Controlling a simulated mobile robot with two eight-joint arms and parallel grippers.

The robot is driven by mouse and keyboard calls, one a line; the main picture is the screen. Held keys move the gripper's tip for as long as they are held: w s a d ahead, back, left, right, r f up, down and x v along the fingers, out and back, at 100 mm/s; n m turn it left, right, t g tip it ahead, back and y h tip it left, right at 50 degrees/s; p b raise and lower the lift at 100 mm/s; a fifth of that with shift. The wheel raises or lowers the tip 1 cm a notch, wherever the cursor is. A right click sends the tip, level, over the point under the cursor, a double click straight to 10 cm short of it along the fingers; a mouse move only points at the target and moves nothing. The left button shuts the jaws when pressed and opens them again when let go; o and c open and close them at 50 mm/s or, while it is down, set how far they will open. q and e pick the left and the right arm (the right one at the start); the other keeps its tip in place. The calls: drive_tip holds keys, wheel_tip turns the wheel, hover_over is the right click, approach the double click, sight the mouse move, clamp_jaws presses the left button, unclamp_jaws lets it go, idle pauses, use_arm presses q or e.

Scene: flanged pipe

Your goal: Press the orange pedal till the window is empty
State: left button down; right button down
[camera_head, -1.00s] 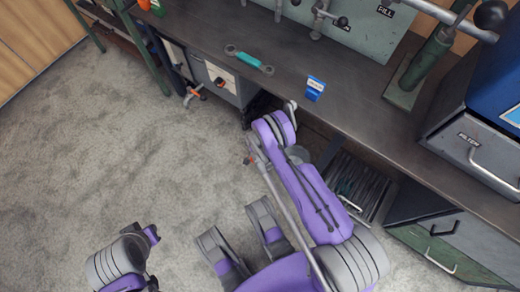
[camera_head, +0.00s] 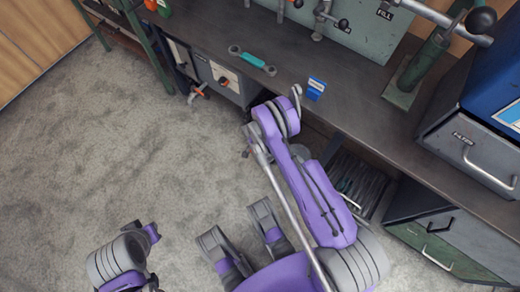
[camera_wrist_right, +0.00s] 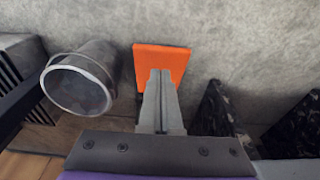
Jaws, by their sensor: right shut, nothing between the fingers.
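The orange pedal (camera_wrist_right: 172,60) is a flat plate near the floor in the right wrist view. My right gripper (camera_wrist_right: 160,75) is shut and empty, with its fingertips over the middle of the pedal. I cannot tell if they touch it or how far it is pressed. In the head view my right forearm reaches down at the bench's front edge, and the gripper and pedal are hidden there. My left arm is at the bottom left, and its gripper does not show. I cannot make out a window in these views.
A metal bucket (camera_wrist_right: 78,85) stands left of the pedal, and dark angular pieces (camera_wrist_right: 215,110) stand right of it. The bench (camera_head: 340,115) holds a teal-handled tool (camera_head: 253,60), a blue block (camera_head: 316,88) and a grey panel marked FILL (camera_head: 360,30). Carpet at left is clear.

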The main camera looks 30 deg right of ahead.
drive_tip(key=r, duration=0.1)
drive_tip(key=a+r, duration=0.1)
drive_tip(key=r, duration=0.2)
drive_tip(key=shift+s+a+p, duration=0.15)
drive_tip(key=shift+s+p, duration=0.1)
drive_tip(key=shift+p, duration=0.1)
